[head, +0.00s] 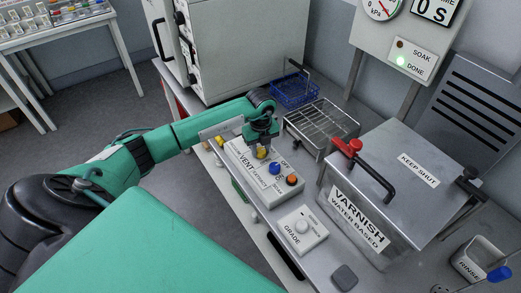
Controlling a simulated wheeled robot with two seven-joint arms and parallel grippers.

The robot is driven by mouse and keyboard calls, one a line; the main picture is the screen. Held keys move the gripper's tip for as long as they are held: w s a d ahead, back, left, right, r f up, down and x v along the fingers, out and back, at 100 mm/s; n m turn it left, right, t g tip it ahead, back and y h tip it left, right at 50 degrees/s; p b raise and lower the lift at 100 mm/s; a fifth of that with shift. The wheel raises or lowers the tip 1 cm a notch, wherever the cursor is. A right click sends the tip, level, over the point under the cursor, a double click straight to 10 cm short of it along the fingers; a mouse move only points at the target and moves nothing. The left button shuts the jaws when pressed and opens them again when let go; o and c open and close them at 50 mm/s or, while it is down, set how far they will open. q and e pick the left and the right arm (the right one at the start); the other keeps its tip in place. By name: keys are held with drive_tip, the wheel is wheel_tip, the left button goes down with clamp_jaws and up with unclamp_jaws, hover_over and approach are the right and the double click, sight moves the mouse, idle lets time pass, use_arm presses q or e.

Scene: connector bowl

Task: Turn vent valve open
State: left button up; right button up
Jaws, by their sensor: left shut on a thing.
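The control box (262,187) marked VENT stands on the bench in the middle of the head view. A small yellow knob (261,154) shows on its far end, by the VENT lettering. My left gripper (262,150) reaches down over it from above and is shut on the yellow knob. The fingers hide much of the knob, so its turned position cannot be told. My right gripper is not in view.
A blue knob (274,168) and an orange button (292,180) sit close to the gripper on the same box. The GRADE dial box (301,231), the VARNISH tank (363,225) and a wire basket (321,127) stand near.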

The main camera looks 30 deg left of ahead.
use_arm(q)
drive_tip(key=m+b, duration=0.3)
drive_tip(key=m, duration=0.1)
drive_tip(key=shift+f, duration=0.2)
drive_tip(key=m+b, duration=0.4)
drive_tip(key=m, duration=0.1)
drive_tip(key=shift+w+d, duration=0.1)
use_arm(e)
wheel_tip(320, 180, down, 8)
use_arm(q)
drive_tip(key=shift+m+b, duration=0.7)
drive_tip(key=shift+m, duration=0.2)
drive_tip(key=m+b, duration=0.2)
drive_tip(key=m, duration=0.1)
drive_tip(key=shift+d+r, duration=0.1)
drive_tip(key=shift+r+m+b, duration=0.1)
drive_tip(key=shift+m+b, duration=0.65)
drive_tip(key=shift+m, duration=0.45)
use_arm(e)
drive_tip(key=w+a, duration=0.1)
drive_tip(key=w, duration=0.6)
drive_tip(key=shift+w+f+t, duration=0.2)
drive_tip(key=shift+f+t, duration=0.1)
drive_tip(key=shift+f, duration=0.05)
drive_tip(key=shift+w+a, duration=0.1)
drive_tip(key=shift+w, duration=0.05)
use_arm(q)
drive_tip(key=o, duration=1)
drive_tip(key=shift+c, duration=0.2)
